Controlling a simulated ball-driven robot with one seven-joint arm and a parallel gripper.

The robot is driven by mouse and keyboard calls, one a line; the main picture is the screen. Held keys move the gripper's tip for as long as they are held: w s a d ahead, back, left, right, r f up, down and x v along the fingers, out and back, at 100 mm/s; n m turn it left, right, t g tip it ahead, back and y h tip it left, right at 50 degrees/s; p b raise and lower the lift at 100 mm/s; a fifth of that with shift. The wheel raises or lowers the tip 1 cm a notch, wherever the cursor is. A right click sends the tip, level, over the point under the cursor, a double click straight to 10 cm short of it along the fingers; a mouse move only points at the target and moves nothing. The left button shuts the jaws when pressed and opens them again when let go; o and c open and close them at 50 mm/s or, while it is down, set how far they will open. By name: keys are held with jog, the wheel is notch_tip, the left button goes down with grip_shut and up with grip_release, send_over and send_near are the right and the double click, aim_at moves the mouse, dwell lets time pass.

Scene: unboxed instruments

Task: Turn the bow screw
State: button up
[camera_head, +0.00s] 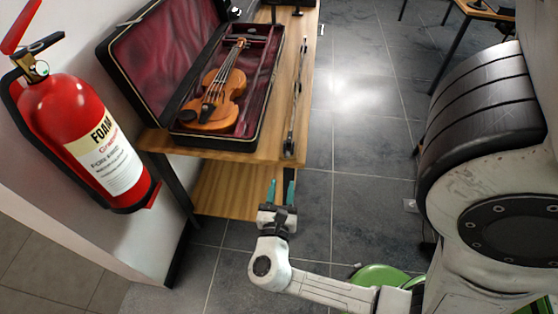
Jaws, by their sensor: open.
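A violin bow (294,105) lies lengthwise along the right edge of the wooden table (268,148), beside the open violin case. Its near end is close to the table's front edge. The bow screw is too small to make out. My gripper (281,192) is in front of the table's near edge, just short of the bow's near end in the picture. Its two teal fingers are apart, with nothing between them.
An open case (262,95) with a red lining holds a violin (215,95). A red fire extinguisher (85,130) hangs on the left wall. A lower wooden shelf (225,190) shows under the table.

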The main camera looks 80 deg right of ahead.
aim_at(287, 157)
jog(key=d, duration=0.7)
jog(key=d+p, duration=0.1)
jog(key=d, duration=0.2)
jog(key=shift+w+d, duration=0.15)
jog(key=shift+w, duration=0.2)
grip_shut()
